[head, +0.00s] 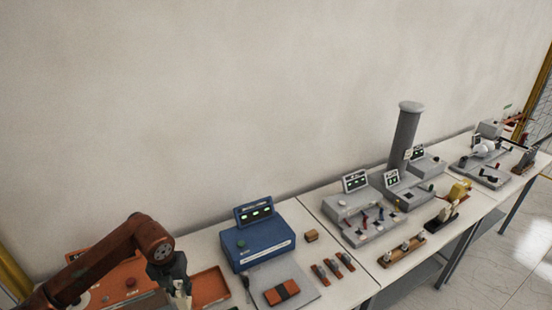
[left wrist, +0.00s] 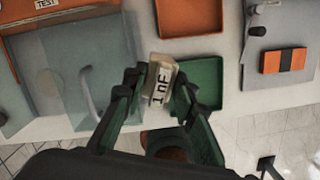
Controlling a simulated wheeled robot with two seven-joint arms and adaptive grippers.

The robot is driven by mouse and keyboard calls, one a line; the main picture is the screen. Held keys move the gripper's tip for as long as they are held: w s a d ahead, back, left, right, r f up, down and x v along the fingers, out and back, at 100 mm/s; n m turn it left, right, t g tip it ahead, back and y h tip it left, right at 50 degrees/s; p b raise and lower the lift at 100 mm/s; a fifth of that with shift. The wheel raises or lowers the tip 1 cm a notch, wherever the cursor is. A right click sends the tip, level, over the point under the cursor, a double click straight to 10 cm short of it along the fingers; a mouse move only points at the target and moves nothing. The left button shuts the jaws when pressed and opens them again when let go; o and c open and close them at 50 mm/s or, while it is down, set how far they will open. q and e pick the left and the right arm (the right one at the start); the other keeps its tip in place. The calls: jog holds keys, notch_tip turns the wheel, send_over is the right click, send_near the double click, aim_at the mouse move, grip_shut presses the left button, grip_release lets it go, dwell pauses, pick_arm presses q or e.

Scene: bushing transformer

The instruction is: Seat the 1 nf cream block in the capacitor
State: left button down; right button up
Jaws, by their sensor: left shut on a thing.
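The cream block (left wrist: 160,80), marked "1 nF", sits between the fingers of my left gripper (left wrist: 155,88) in the left wrist view. The gripper is shut on it and holds it above the table edge and a green tray. In the head view my left gripper (head: 178,287) is low at the left, between an orange unit and an orange tray, with a pale bit of the block at its tip. I cannot tell for certain which unit is the capacitor. My right gripper is in neither view.
A clear box with a handle (left wrist: 75,90) stands left of the gripper. The orange tray (left wrist: 190,20) and green tray (left wrist: 208,125) lie near it. A blue unit (head: 262,243) and an orange-black block (head: 282,292) are to the right. More instruments stand farther right.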

pick_arm(q)
notch_tip(320, 180, up, 3)
jog(key=shift+r, duration=0.1)
jog(key=shift+s+d+r, duration=0.1)
jog(key=shift+r, duration=0.05)
jog(key=shift+s+d+f+m, duration=0.25)
jog(key=shift+f+m, duration=0.1)
jog(key=shift+m, duration=0.45)
jog(key=shift+s+d+f+m+h, duration=0.1)
jog(key=shift+d+f+m+h, duration=0.15)
jog(key=shift+m, duration=0.35)
jog(key=shift+s+d+f+m+h, duration=0.1)
jog(key=shift+f+m, duration=0.2)
jog(key=shift+m, duration=0.3)
jog(key=s+d+f+m+g+b, duration=0.1)
jog(key=s+d+f+m, duration=0.3)
jog(key=m, duration=1.3)
jog(key=s+d+f+m+g+b, duration=0.2)
jog(key=s+d+f+m+b, duration=0.2)
jog(key=m, duration=1.2)
notch_tip(320, 180, down, 2)
jog(key=shift+s+d+f+m+g, duration=0.3)
jog(key=shift+d+m, duration=0.1)
jog(key=shift+d, duration=0.4)
